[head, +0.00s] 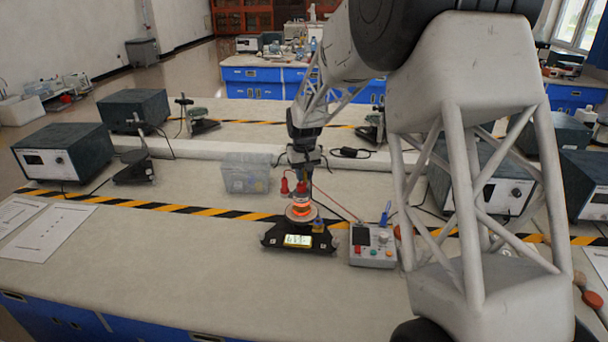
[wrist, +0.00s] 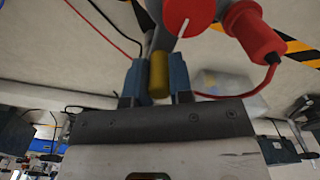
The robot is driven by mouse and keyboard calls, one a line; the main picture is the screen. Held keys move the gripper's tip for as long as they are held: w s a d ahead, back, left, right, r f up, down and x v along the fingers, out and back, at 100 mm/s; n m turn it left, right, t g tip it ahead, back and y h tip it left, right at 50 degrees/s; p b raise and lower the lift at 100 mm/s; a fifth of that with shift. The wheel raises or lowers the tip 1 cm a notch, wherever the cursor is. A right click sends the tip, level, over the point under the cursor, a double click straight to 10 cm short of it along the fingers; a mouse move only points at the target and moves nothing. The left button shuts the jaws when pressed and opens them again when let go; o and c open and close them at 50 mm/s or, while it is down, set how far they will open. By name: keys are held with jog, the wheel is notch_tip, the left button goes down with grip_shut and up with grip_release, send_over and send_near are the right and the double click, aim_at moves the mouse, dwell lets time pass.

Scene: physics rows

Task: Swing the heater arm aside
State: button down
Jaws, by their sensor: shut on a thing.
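The heater shows a glowing orange ring (head: 300,208) above a round plate on a dark stand with a lit display (head: 298,240). My gripper (wrist: 158,72) is shut on a brass-coloured peg (wrist: 159,76), with a blue finger on either side. I take the peg for the heater arm's handle. A red knob with a white line (wrist: 186,14) and a red plug with a red lead (wrist: 254,32) are just beyond it. In the head view my gripper (head: 304,168) is directly above the heater; its fingertips and the peg are too small to make out there.
A grey control box (head: 372,247) with coloured buttons stands close to the right of the stand. A clear plastic bin (head: 246,172) stands behind to the left. Leads run across the bench nearby. The bench at front left is clear, apart from papers (head: 40,232).

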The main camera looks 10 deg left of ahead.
jog(key=shift+a+m, duration=0.25)
jog(key=shift+m, duration=0.15)
jog(key=w+a+m, duration=0.4)
jog(key=a+m, duration=0.1)
jog(key=m, duration=0.9)
dwell(1.2)
jog(key=shift+w+r, duration=0.1)
jog(key=shift+w, duration=0.05)
dwell(0.4)
jog(key=c, duration=1)
grip_release()
notch_tip(320, 180, up, 8)
